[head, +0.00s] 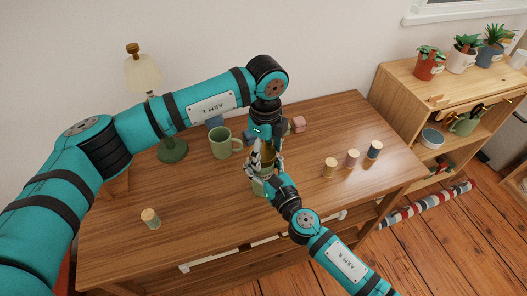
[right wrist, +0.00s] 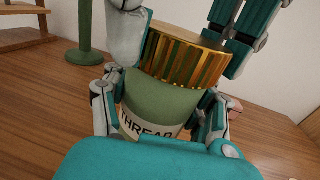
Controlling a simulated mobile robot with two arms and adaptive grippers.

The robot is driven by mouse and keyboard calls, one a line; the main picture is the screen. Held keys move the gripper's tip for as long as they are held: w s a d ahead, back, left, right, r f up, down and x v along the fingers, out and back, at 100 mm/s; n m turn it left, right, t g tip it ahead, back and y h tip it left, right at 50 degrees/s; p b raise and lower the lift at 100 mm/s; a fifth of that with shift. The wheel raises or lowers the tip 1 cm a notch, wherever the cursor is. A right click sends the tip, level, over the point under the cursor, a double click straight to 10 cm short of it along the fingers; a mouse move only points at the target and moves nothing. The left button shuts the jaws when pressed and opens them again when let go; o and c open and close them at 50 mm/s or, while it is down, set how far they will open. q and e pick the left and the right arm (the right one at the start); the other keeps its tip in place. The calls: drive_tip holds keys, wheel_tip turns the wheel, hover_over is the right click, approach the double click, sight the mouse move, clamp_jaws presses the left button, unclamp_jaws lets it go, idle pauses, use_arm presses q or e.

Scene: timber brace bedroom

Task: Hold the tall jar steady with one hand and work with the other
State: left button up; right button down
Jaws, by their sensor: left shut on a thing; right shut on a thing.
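The tall jar stands near the middle of the wooden table, largely hidden by my grippers in the head view. In the right wrist view it has a green body (right wrist: 160,103), a pale label reading THREAD and a ribbed gold lid (right wrist: 185,57). The lid sits on top of the body with no clear gap. My left gripper (head: 264,148) comes from above, its fingers shut on the lid's sides. My right gripper (head: 267,180) comes from the front right, shut around the jar body; its fingers also show either side of the jar in the right wrist view (right wrist: 158,115).
A green mug (head: 221,144) and a lamp (head: 145,74) stand behind left. A pink block (head: 298,124) lies behind right. Small cork-topped containers stand at right (head: 330,168) and front left (head: 150,219). A shelf (head: 421,84) with plants is beside the table (head: 205,215).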

use_arm(q)
drive_tip(key=shift+w+a+f+n, duration=0.1)
drive_tip(key=shift+w+n, duration=0.2)
use_arm(e)
drive_tip(key=shift+a, duration=0.15)
use_arm(q)
drive_tip(key=shift+s, duration=0.15)
use_arm(e)
drive_tip(key=shift+s, duration=0.1)
drive_tip(key=shift+a, duration=0.15)
use_arm(q)
drive_tip(key=shift+r, duration=1.2)
use_arm(e)
drive_tip(key=shift+s+f, duration=0.1)
use_arm(q)
drive_tip(key=shift+r, duration=0.1)
